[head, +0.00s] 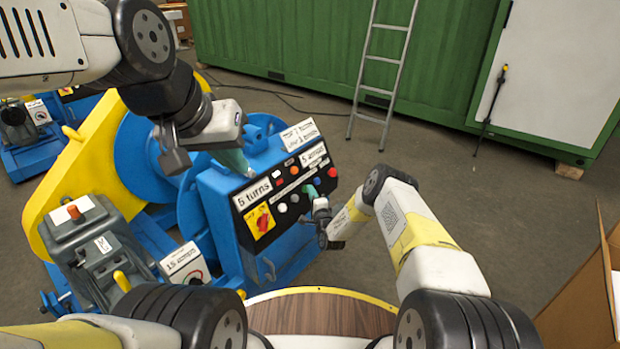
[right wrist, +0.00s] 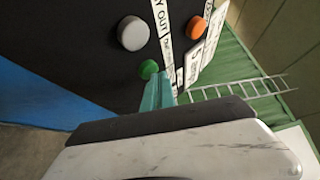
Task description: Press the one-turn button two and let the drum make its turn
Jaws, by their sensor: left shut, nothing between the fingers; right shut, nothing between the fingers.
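The blue chain drive machine stands at left centre, with its large blue drum (head: 140,150) partly behind my left arm. Its black control panel (head: 248,195) carries several coloured buttons and white labels. Which button is one-turn button two I cannot read. My right gripper (head: 310,191) is shut and empty, its teal tips at the panel's lower right buttons. In the right wrist view the tips (right wrist: 158,88) are right beside a green button (right wrist: 148,69); whether they touch it I cannot tell. My left gripper (head: 237,162) is shut and empty above the panel's upper left edge.
A yellow chain guard (head: 85,150) and grey motor box (head: 90,235) flank the drum. A red switch on a yellow plate (head: 263,221) sits on the panel. A ladder (head: 385,60) leans on a green container (head: 300,40). A cardboard box (head: 575,300) is at right.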

